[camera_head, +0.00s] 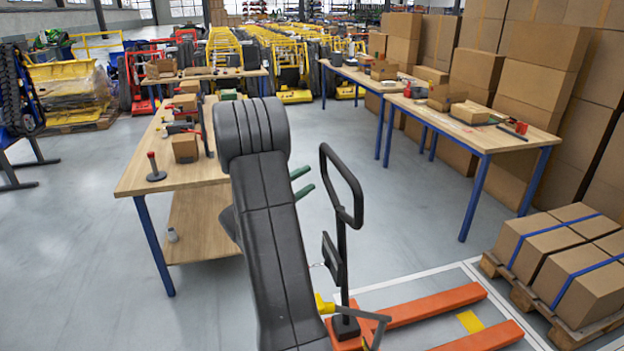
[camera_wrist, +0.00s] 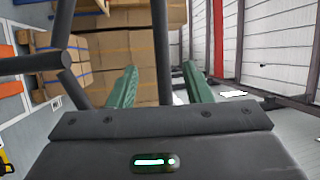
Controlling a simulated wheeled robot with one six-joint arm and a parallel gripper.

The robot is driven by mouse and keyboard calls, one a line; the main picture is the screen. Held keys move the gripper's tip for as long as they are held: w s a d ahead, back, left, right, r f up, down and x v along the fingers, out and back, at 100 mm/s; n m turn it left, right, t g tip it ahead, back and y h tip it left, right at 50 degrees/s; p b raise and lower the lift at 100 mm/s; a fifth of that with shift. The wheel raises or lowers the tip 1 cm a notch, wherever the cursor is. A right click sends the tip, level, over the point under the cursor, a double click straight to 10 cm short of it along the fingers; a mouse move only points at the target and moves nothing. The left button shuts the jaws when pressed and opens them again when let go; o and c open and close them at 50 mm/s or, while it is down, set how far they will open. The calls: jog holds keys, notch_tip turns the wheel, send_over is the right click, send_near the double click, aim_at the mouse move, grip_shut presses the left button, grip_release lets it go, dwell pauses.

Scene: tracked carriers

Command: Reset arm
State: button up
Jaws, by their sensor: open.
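My gripper's green fingers (camera_wrist: 159,72) stand apart in the wrist view, with nothing held between them. Cardboard boxes (camera_wrist: 120,60) and a dark upright bar show beyond the gap. In the head view my dark grey arm rises in the middle of the picture. The green fingertips of my gripper (camera_head: 303,182) stick out from behind it on the right, and the rest of the gripper is hidden by the arm.
An orange pallet jack (camera_head: 440,303) with a black handle (camera_head: 358,190) stands close right of my arm. A wooden workbench (camera_head: 140,177) with tools is close on the left. Another bench (camera_head: 535,140) and a strapped box pallet (camera_head: 535,245) stand right.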

aim_at(337, 159)
dwell(0.3)
jog(key=p+x, duration=0.1)
jog(key=x, duration=0.5)
jog(key=p+x, duration=0.2)
jog(key=x, duration=0.4)
jog(key=shift+w+r, duration=0.25)
jog(key=shift+w, duration=0.05)
jog(key=shift+d, duration=0.1)
